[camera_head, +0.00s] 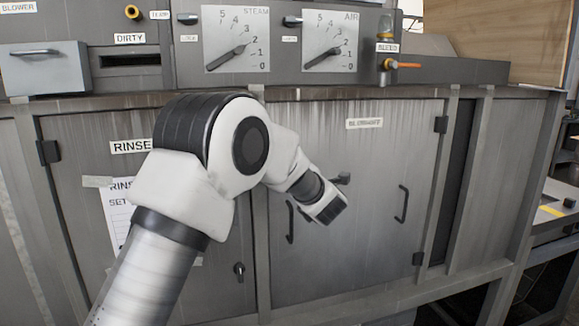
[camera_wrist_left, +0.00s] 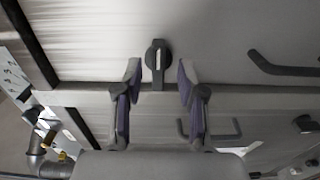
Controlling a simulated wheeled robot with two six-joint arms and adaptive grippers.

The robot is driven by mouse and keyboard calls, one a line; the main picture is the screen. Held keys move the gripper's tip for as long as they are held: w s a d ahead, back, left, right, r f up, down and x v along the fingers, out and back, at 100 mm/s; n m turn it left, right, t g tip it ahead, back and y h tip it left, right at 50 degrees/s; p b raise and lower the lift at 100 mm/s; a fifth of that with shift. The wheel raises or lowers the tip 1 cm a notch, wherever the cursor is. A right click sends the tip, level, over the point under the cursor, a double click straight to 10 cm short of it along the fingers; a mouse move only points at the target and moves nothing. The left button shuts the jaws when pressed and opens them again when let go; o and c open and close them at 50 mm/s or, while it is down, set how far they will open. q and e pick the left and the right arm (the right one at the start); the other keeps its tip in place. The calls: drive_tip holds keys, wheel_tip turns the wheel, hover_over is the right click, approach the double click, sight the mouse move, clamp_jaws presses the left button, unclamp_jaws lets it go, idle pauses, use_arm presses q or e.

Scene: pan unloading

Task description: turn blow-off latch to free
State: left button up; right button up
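In the left wrist view the latch (camera_wrist_left: 157,56) has a round dark hub and a lever. My left gripper (camera_wrist_left: 159,76) is open there, with one finger on each side of the lever and a visible gap on both sides. I cannot tell how far the fingertips are from the door. My right gripper is not in view.
Vertical handles (camera_head: 403,204) and (camera_head: 290,222) are on the blow-off door. The rinse door at left has its own latch (camera_head: 239,269). Steam (camera_head: 237,40) and air (camera_head: 330,42) dials and an orange-handled valve (camera_head: 400,65) sit above.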

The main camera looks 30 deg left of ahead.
use_arm(q)
drive_tip(key=v, duration=0.9)
drive_tip(key=shift+s+d, duration=0.2)
drive_tip(key=shift+d, duration=0.05)
drive_tip(key=shift+r, duration=0.1)
